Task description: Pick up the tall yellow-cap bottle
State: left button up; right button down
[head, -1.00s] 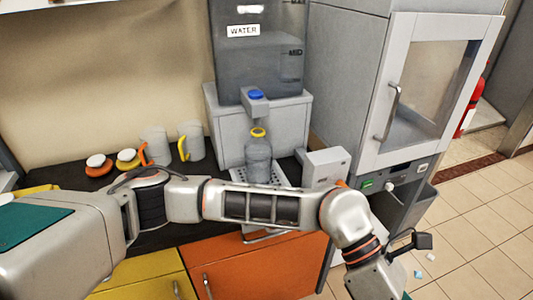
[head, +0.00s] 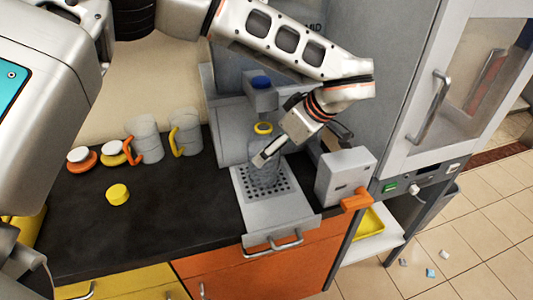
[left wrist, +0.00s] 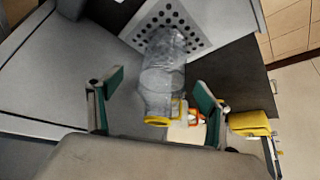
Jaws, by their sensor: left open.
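The tall clear bottle (head: 265,172) with a yellow ring at its neck stands upright on the perforated tray (head: 305,211) under the dispenser's spout. My left gripper (head: 293,143) reaches in from above, its fingers near the bottle's upper part and partly covering it. In the left wrist view the bottle (left wrist: 163,78) lies between the two green-padded fingers of the open gripper (left wrist: 160,90), with gaps on both sides. No contact is visible. My right gripper is out of view.
A water dispenser with a blue button (head: 261,82) stands behind the bottle. A grey box (head: 345,175) is close on its right. Two mugs, with orange (head: 148,143) and yellow (head: 186,132) handles, stand left. A yellow disc (head: 117,194) lies on the dark counter (head: 150,225), otherwise largely clear there.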

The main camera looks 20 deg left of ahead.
pick_arm(q)
jog(key=x, duration=0.7)
jog(key=shift+s+f, duration=0.2)
jog(key=shift+s, duration=0.15)
jog(key=shift+d+r, duration=0.1)
jog(key=c, duration=2.1)
